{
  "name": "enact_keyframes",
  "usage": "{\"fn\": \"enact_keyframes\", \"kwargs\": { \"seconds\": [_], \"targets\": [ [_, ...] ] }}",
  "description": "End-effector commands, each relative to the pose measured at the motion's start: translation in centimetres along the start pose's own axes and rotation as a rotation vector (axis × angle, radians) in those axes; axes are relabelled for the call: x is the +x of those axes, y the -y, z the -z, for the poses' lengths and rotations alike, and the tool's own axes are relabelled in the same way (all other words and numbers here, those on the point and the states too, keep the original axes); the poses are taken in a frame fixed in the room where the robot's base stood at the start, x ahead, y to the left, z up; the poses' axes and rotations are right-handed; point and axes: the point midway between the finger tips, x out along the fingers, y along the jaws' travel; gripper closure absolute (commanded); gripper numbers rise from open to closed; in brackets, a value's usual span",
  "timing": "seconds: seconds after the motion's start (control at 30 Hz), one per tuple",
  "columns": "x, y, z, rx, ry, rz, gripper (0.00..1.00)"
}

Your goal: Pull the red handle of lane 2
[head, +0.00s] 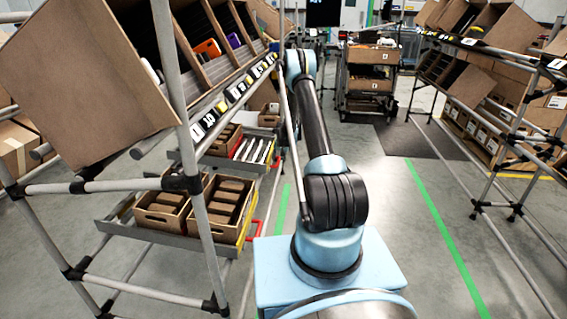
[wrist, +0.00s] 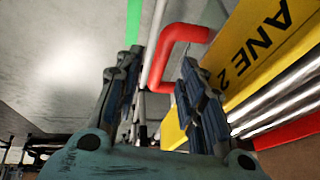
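In the wrist view, a bent red handle (wrist: 172,48) is fixed at the edge of a yellow plate (wrist: 268,42) marked "LANE 2". My gripper (wrist: 152,78) is open, its two fingers spread either side of the handle's near part. I see no clear contact; whether the handle is fully between the fingertips I cannot tell. In the head view, my gripper is hidden behind my arm. A red handle (head: 253,231) shows there on the lower carton tray's yellow edge; its lane label is unreadable.
Shiny rollers (wrist: 285,105) and a red strip (wrist: 288,132) lie right of the handle. In the head view, the rack (head: 198,190) with cartons (head: 165,210) stands close left of my arm. Open floor (head: 420,240) lies to the right, with another rack (head: 500,130) beyond.

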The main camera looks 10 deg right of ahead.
Motion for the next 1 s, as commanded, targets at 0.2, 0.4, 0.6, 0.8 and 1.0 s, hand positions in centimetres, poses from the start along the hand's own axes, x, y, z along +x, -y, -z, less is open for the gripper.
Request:
{"fn": "enact_keyframes", "kwargs": {
  "seconds": [0.2,0.4,0.6,0.8,1.0],
  "targets": [
    [2.5,0.0,0.0,0.0,0.0,0.0,0.64],
    [3.6,0.0,0.0,0.0,0.0,0.0,0.64],
    [3.8,0.0,0.0,0.0,0.0,0.0,0.64],
    [3.8,0.0,0.0,0.001,0.0,0.0,0.77],
    [3.8,-0.1,0.0,0.001,0.0,0.0,1.0]
  ]
}}
